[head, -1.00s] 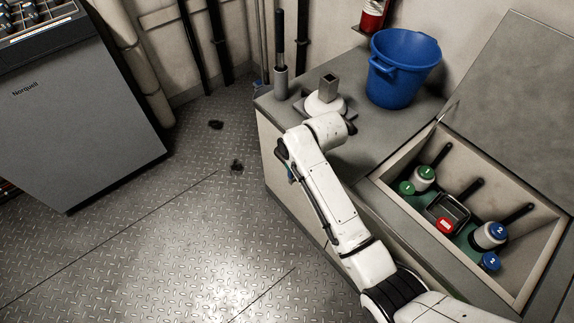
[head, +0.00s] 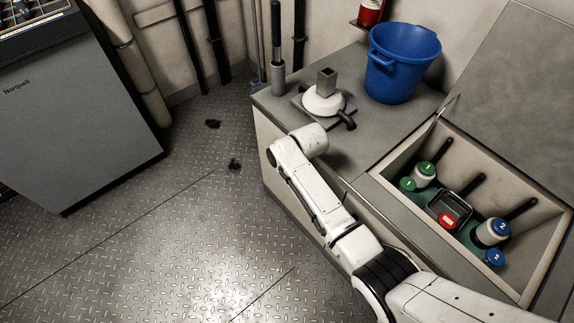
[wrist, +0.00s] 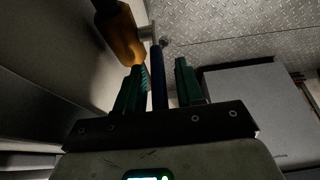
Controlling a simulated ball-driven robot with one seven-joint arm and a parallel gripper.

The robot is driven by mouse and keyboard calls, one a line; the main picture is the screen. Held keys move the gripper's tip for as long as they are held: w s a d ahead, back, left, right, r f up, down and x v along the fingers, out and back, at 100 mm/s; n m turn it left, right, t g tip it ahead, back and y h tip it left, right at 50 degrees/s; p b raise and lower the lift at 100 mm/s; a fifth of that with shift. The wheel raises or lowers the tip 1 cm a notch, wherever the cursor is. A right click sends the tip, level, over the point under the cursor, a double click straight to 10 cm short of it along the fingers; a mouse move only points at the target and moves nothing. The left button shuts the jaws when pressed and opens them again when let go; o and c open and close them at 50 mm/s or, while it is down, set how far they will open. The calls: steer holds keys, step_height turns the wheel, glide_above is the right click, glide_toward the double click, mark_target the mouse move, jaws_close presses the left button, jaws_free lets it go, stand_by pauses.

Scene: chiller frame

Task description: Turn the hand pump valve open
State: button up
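In the wrist view a blue lever (wrist: 158,85) runs up between my fingers to a small metal fitting beside an orange-brown body (wrist: 121,35). This looks like the valve. My gripper (wrist: 160,66) is open, with one teal finger on each side of the lever. The lever is closer to the left finger, and a gap shows to the right finger. In the head view my arm hides the valve and gripper at the bench's front side. The hand pump appears to be the white dome with a square socket (head: 323,98) on the bench top.
A blue bucket (head: 402,65) and a grey cylinder with a black handle (head: 277,72) stand on the bench. An open recess (head: 400,180) at right holds green- and blue-capped containers. A grey cabinet (head: 75,110) stands at left. The floor between is mostly clear.

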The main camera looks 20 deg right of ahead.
jaws_close()
steer(key=shift+s, duration=0.1)
stand_by(0.5)
steer(key=s+d+f+t+y+b, duration=0.2)
steer(key=s+t+b, duration=0.4)
steer(key=t+b, duration=0.5)
steer(key=f+y+b, duration=0.1)
steer(key=b, duration=0.7)
steer(key=shift+f+y+b, duration=0.2)
steer(key=shift+y+b, duration=0.1)
steer(key=shift+b, duration=0.1)
steer(key=shift+r+t+b, duration=0.1)
steer(key=shift+t+b, duration=0.4)
steer(key=shift+b, duration=0.6)
